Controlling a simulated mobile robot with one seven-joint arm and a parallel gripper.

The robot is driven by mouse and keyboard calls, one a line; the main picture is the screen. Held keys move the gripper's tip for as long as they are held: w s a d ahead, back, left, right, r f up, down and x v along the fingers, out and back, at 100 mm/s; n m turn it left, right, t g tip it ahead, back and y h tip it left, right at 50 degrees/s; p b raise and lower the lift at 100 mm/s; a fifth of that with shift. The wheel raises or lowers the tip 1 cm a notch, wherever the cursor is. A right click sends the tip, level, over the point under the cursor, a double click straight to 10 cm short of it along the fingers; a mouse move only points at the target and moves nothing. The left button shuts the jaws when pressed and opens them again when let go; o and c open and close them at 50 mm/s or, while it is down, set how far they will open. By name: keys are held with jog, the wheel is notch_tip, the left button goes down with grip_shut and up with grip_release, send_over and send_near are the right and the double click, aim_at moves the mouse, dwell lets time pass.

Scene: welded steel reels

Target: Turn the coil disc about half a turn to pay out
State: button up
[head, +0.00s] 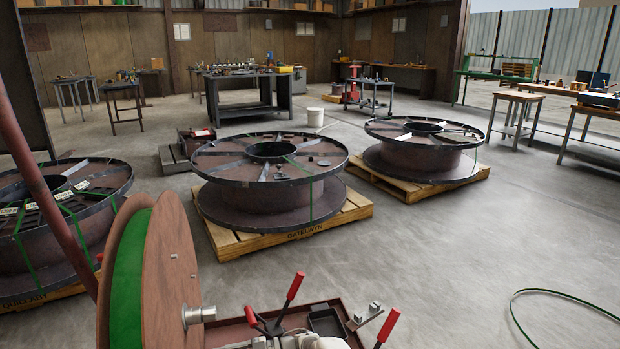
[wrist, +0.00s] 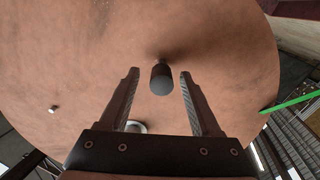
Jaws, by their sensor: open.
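The coil disc (head: 172,275) is a large upright brown disc at the lower left of the head view, with green strap (head: 130,275) wound behind its face. A metal hub (head: 198,315) sticks out of its face. In the wrist view the disc's brown face (wrist: 220,40) fills most of the picture. A dark round peg (wrist: 161,80) stands out from it, its end showing between the fingertips of my gripper (wrist: 158,75). My gripper is open, with a gap on both sides of the peg. I cannot make out my gripper in the head view.
Red-handled tools (head: 289,290) and a tray (head: 327,322) sit just right of the disc. Large steel reels (head: 215,165) lie flat on wooden pallets (head: 345,213) beyond. A loop of green strap (head: 515,305) lies on the floor at right. The middle-right floor is clear.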

jog(key=b+v, duration=0.2)
jog(key=v, duration=0.3)
jog(key=shift+d, duration=0.4)
jog(key=shift+w+r, duration=0.1)
jog(key=shift+w, duration=0.05)
